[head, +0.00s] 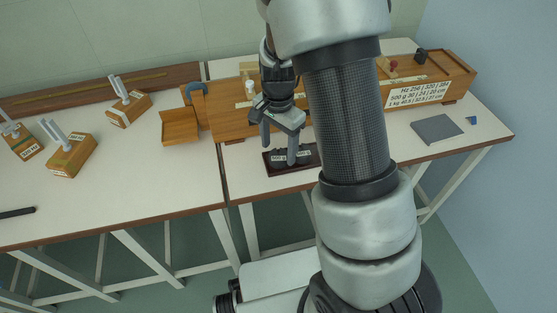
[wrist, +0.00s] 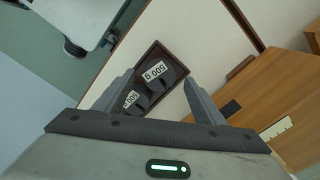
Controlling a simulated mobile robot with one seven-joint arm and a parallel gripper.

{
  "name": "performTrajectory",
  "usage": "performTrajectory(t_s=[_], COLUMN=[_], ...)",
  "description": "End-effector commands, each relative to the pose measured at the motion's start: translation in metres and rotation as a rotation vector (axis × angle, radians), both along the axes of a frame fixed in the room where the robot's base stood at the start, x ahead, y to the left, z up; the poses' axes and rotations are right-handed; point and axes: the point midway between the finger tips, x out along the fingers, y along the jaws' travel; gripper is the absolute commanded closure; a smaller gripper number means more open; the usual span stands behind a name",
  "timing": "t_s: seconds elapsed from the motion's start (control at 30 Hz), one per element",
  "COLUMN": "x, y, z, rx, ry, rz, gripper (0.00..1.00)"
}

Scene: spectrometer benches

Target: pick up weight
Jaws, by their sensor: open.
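A dark red-brown tray (head: 290,171) stands near the front of the right bench. In the wrist view the tray (wrist: 139,57) holds dark weights side by side: one weight (wrist: 160,79) has a white 500 g label, and another weight (wrist: 131,98) has a partly cut-off 500 label. The second is partly hidden by the gripper body. My gripper (head: 279,147) is open above the tray, fingers pointing down. In the wrist view the open gripper (wrist: 158,82) has the labelled weight between its fingertips in the picture. I cannot tell whether the fingers touch anything.
A long wooden spectrometer box (head: 228,112) lies behind the tray, its right part labelled. A grey plate (head: 436,129) lies at the right. The left bench (head: 110,200) bears several wooden blocks with prongs and a dark rod (head: 17,212). My arm hides part of the right bench.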

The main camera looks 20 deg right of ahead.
Motion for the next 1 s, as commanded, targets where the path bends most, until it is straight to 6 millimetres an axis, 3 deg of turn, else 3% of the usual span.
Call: performTrajectory(t_s=[0.1,0.33,0.7,1.0], x=[-0.001,-0.001,0.000,0.001], y=[-0.001,0.000,0.000,0.000], z=[-0.017,-0.017,-0.016,-0.008], rx=[0.000,0.001,0.001,0.000], ry=[0.001,0.001,-0.001,-0.004], rz=[-0.003,-0.002,-0.001,0.000], gripper=[0.36,0.36,0.97,0.97])
